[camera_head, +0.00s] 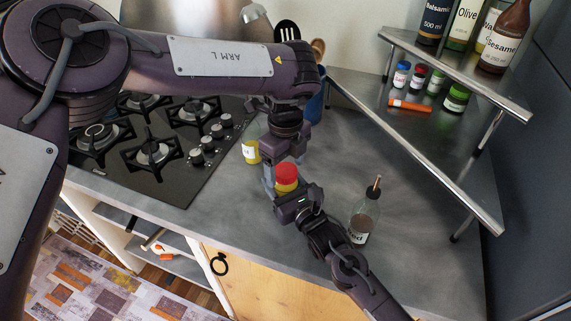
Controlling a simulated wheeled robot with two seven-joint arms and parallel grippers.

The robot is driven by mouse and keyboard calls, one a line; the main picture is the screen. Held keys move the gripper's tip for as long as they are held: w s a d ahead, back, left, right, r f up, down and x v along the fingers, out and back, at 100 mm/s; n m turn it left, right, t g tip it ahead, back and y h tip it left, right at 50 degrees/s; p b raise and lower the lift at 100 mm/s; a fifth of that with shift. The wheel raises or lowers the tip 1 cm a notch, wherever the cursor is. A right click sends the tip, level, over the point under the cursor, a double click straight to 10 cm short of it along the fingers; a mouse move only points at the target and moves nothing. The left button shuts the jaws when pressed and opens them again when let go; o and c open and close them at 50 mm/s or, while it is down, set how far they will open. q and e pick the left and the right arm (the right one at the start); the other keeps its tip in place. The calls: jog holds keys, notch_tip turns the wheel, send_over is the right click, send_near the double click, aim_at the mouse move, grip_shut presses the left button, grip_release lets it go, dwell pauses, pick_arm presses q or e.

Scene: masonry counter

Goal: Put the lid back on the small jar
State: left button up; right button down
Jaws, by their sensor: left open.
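A small jar with yellow contents (287,186) is near the middle of the counter, partly hidden between my two grippers. A red lid (287,171) sits at its top; I cannot tell whether it is fully seated. My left gripper (279,172) comes down from above, open, with its fingers close around the lid and the jar's upper part. My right gripper (288,194) reaches in from the lower right, right against the jar. Its fingers are hidden, so I cannot tell whether they grip the jar.
A bottle with a stick (363,217) stands right of my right gripper. Another jar with yellow contents (251,146) stands behind on the left, beside the gas hob (160,145). A metal shelf (450,75) with bottles and small jars fills the right.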

pick_arm(q)
notch_tip(320, 180, up, 12)
dwell(0.6)
pick_arm(e)
jog(key=shift+c, duration=2)
grip_release()
jog(key=b+v, duration=0.1)
jog(key=v, duration=0.6)
jog(key=shift+f+b, duration=0.1)
jog(key=shift+b, duration=0.2)
pick_arm(q)
jog(key=shift+f, duration=0.85)
pick_arm(e)
jog(key=shift+s+d, duration=0.25)
jog(key=shift+s, duration=0.1)
